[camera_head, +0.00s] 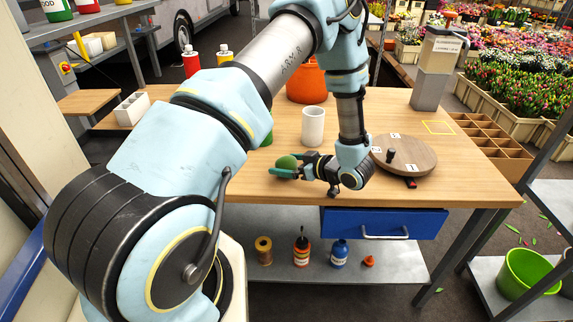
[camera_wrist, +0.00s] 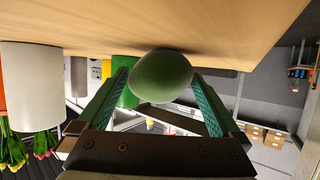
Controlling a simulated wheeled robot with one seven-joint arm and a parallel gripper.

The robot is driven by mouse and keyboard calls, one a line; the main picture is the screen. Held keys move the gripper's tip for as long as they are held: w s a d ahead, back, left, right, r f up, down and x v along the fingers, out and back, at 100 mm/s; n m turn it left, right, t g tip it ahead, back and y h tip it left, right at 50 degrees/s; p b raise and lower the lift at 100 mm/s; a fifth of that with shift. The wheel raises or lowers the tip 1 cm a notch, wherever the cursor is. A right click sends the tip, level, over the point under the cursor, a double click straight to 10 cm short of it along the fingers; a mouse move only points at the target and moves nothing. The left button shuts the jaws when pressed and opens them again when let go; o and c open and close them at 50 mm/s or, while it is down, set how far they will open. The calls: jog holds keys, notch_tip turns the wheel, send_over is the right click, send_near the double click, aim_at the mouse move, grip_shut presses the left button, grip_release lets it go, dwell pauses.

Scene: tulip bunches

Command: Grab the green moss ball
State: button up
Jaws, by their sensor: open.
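The green moss ball (camera_head: 286,162) rests on the wooden table (camera_head: 460,180), near its front edge. It also shows in the wrist view (camera_wrist: 161,76), between the fingers near their tips. My gripper (camera_head: 284,167) is low over the table and points left, with its green fingers at the ball. In the wrist view my gripper (camera_wrist: 160,88) is open, its two fingers on either side of the ball. A gap shows between the ball and the right finger; on the left I cannot tell whether it touches.
A white cup (camera_head: 313,126) stands behind my gripper, with an orange pot (camera_head: 306,82) farther back. A green object (camera_head: 267,139) stands close behind the ball, partly hidden by my arm. A round wooden turntable (camera_head: 412,158) is to the right.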

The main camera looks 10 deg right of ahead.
jog(key=c, duration=1.2)
jog(key=shift+o, duration=0.2)
